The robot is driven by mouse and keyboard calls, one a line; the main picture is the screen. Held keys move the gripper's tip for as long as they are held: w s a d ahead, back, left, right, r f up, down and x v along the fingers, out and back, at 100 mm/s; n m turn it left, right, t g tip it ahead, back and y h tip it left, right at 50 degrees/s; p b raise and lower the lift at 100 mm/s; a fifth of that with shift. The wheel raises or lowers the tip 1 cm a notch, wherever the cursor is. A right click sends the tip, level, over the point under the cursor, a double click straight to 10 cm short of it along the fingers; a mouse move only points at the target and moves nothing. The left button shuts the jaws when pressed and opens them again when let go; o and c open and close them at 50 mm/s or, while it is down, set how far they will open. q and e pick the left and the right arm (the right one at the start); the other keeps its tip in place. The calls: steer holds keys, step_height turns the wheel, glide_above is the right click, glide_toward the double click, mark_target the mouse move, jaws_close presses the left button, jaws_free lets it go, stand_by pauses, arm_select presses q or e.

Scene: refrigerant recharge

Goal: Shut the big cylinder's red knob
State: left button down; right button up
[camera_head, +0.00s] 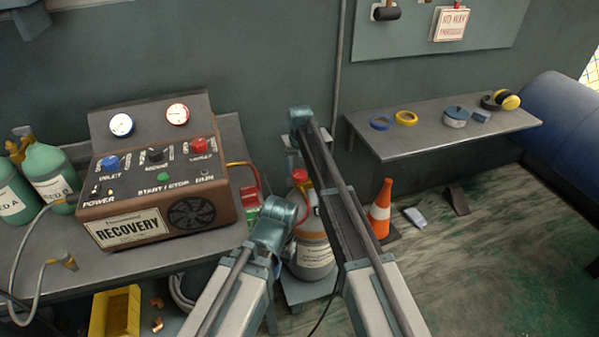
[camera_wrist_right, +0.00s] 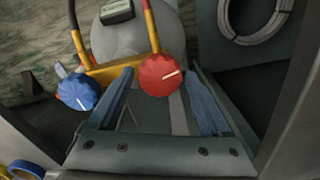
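The big cylinder (camera_head: 314,254) is grey with an orange band and stands on a low platform beside the bench. Its red knob (camera_head: 300,176) is at the top, partly hidden by my arm. In the right wrist view the red knob (camera_wrist_right: 161,75) has a white pointer line and sits on a yellow valve body, with a blue knob (camera_wrist_right: 78,91) to its left. My right gripper (camera_wrist_right: 159,78) is open, with one finger on each side of the red knob. I cannot tell whether the fingers touch it. My left gripper is not visible; only its arm shows.
The recovery machine (camera_head: 160,170) stands on the bench at left, near green cylinders (camera_head: 48,172). A wall shelf (camera_head: 440,137) holds tape rolls. An orange cone (camera_head: 381,208) stands on the floor right of my right arm. A yellow bin (camera_head: 115,312) is below the bench.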

steer(key=c, duration=1)
steer(key=shift+c, duration=0.2)
steer(key=shift+m, duration=0.3)
steer(key=m, duration=0.4)
steer(key=shift+m, duration=0.3)
steer(key=m, duration=1)
steer(key=shift+m, duration=2.9)
